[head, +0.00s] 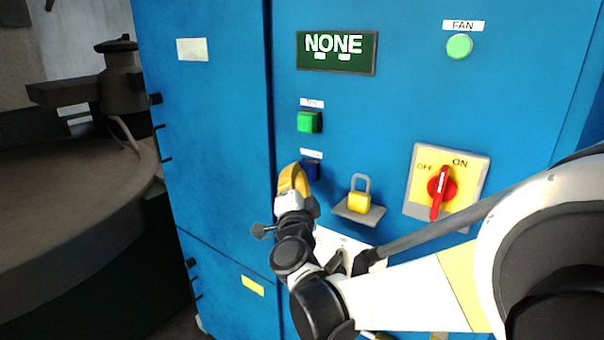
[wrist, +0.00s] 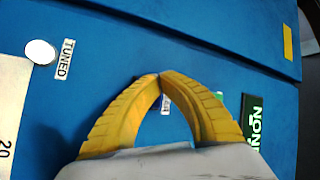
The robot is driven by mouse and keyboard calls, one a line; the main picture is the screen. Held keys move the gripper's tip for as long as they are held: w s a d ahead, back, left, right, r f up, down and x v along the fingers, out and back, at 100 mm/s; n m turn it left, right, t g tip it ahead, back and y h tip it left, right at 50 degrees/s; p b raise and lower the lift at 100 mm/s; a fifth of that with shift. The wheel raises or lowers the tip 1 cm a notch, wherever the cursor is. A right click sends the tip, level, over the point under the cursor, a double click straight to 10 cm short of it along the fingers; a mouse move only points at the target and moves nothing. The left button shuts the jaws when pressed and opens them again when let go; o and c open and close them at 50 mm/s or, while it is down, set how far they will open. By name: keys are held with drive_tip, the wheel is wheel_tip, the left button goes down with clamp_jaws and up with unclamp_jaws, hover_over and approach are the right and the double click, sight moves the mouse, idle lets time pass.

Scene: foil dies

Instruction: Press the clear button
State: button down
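A blue button (head: 311,170) with a small label (head: 311,154) above it sits on the blue cabinet front. The label is too small to read in the head view. My gripper (head: 294,168) has yellow fingers and stands just left of and in front of this button, partly covering it. I cannot tell whether they touch. In the wrist view my gripper (wrist: 160,76) has its fingertips together with nothing between them. A partly hidden label (wrist: 165,104) shows in the gap behind the fingers. A green button (head: 309,121) sits above the blue one.
A dark green display (head: 336,52) reads NONE. A yellow padlock (head: 359,201) on a small ledge and a red rotary switch (head: 438,192) on a yellow plate stand to the right. A white round piece (wrist: 40,52) is beside a TUNED label (wrist: 65,60).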

drive_tip(key=shift+s+a, duration=0.4)
drive_tip(key=shift+s, duration=0.1)
drive_tip(key=shift+s, duration=0.1)
drive_tip(key=s+a, duration=0.1)
drive_tip(key=s, duration=0.1)
drive_tip(key=s+a, duration=0.1)
drive_tip(key=a, duration=0.1)
drive_tip(key=shift+s, duration=0.4)
idle(0.4)
drive_tip(key=s+d+f+n+g+b, duration=0.2)
drive_tip(key=s+d+f+n+g, duration=0.4)
drive_tip(key=s+d+f, duration=0.4)
drive_tip(key=s+d+f+n+g+b, duration=0.3)
drive_tip(key=s+d+f+n+g, duration=0.3)
drive_tip(key=s+d+f, duration=0.4)
drive_tip(key=s+f+g, duration=0.1)
drive_tip(key=s, duration=0.5)
drive_tip(key=shift+f+n+y+b, duration=0.3)
drive_tip(key=shift+y, duration=0.1)
